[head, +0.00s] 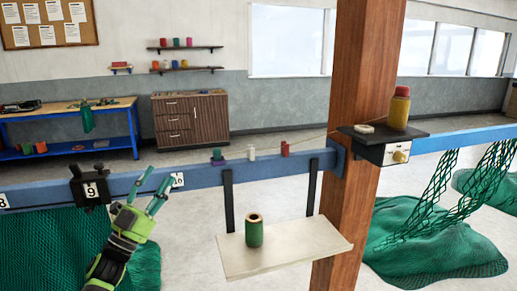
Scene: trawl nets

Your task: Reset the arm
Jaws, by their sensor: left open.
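My left gripper (159,176) is in the lower left of the head view, on a green and dark grey arm. Its two green fingers point up and are spread apart, with nothing seen between them. The fingers overlap the blue rail (205,174) in the picture, near the number 10 tag and right of the black clamp with the number 9 tag (91,189). I cannot tell whether they touch the rail. My right gripper is not in view.
A cream shelf (300,252) hanging from the rail holds a green spool (254,231). Green nets (430,245) hang at right and lower left.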

